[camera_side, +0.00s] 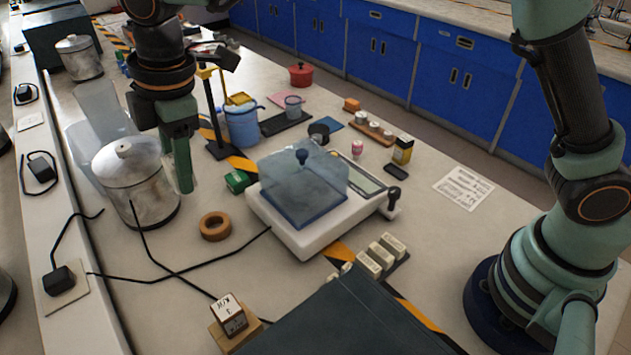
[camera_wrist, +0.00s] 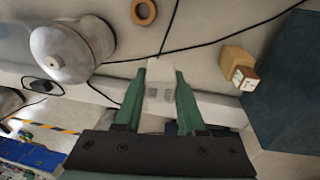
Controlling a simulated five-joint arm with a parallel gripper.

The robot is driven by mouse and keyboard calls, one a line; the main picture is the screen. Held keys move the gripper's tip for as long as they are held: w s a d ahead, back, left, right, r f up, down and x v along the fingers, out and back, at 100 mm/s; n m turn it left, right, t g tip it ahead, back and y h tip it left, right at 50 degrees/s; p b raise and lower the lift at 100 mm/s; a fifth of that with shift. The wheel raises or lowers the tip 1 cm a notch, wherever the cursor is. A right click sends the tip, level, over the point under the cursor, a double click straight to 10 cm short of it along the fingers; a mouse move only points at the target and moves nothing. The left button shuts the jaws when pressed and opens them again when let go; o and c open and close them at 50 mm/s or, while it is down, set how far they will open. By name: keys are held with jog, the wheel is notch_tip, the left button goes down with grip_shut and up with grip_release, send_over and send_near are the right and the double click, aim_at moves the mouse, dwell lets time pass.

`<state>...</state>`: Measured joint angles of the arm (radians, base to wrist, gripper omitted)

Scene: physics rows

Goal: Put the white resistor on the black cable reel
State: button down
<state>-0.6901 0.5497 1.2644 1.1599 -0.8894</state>
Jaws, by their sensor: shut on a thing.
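My gripper (camera_side: 180,188) hangs near the left side of the table in the side view, right beside a metal lidded pot. In the wrist view my gripper (camera_wrist: 160,76) has its two green fingers on either side of a pale block with grey square marks, which appears to be the white resistor (camera_wrist: 160,100). The gripper is shut on it. In the side view I cannot make the resistor out at the fingers. A small round black thing, apparently the black cable reel (camera_side: 318,133), stands beyond the balance, near the middle of the table.
The metal pot (camera_side: 133,180), a blue bucket (camera_side: 242,125) and a dark stand (camera_side: 216,115) are close by. An orange ring (camera_side: 215,226) and black cables lie in front.

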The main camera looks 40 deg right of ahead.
jog(key=w+d+r+m, duration=0.1)
jog(key=w+d+m, duration=0.5)
jog(key=w+d, duration=0.3)
notch_tip(320, 180, up, 2)
jog(key=m+h, duration=0.1)
jog(key=m, duration=1.3)
send_over(318, 129)
jog(key=f, duration=1.9)
jog(key=shift+s+f, duration=0.2)
jog(key=shift+f, duration=0.15)
jog(key=c, duration=0.5)
grip_release()
jog(key=shift+f, duration=0.1)
